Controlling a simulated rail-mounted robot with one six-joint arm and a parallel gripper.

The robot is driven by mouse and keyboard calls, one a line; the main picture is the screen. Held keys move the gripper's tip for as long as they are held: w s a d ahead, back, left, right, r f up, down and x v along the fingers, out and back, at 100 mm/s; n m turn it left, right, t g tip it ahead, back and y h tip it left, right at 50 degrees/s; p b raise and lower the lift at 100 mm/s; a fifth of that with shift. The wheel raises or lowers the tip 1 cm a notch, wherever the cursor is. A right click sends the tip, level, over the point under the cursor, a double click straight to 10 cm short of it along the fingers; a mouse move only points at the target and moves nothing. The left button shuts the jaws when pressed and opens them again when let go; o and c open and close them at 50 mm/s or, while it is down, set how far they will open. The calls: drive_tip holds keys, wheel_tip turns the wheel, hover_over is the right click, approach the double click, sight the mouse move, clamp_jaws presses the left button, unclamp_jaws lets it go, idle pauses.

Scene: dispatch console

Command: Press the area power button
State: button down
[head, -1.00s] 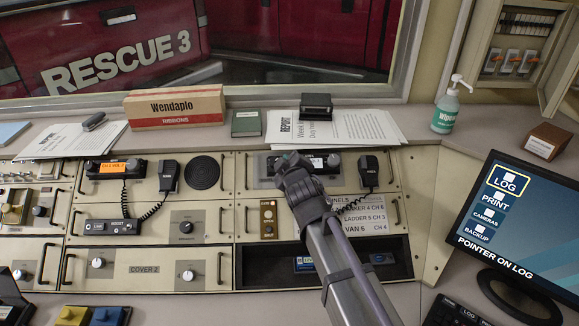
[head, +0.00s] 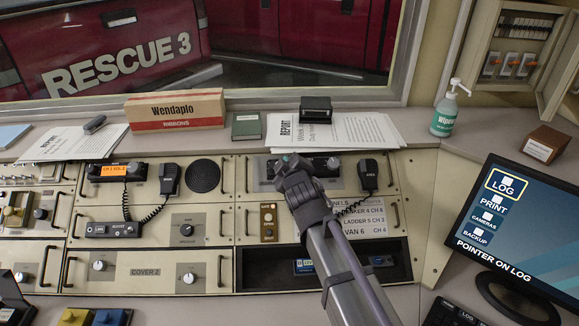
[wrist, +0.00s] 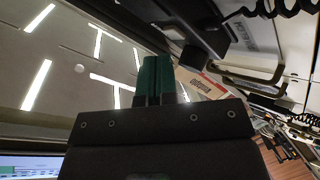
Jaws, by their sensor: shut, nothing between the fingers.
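The area radio (head: 325,165) is a dark unit on the right upper console panel, with a handset marked AREA (head: 368,176) on its right side. My gripper (head: 287,160) is in front of the radio's left part and hides it. The area power button cannot be made out; that left part of the radio is covered. In the wrist view my teal fingers (wrist: 153,80) are together and empty. I cannot tell whether the fingertips touch the radio.
A second radio with an orange display (head: 115,171) and a handset (head: 168,178) is at left. A small brown-faced switch plate (head: 268,222) sits below my gripper. Papers (head: 350,130) and a black box (head: 315,109) lie on the ledge behind. A monitor (head: 515,225) stands at right.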

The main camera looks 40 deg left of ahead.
drive_tip(key=r+p, duration=0.1)
drive_tip(key=s+d+r+p, duration=0.1)
drive_tip(key=r+p, duration=0.1)
drive_tip(key=s+d+r+p, duration=0.1)
drive_tip(key=r+p, duration=0.1)
drive_tip(key=shift+s, duration=0.25)
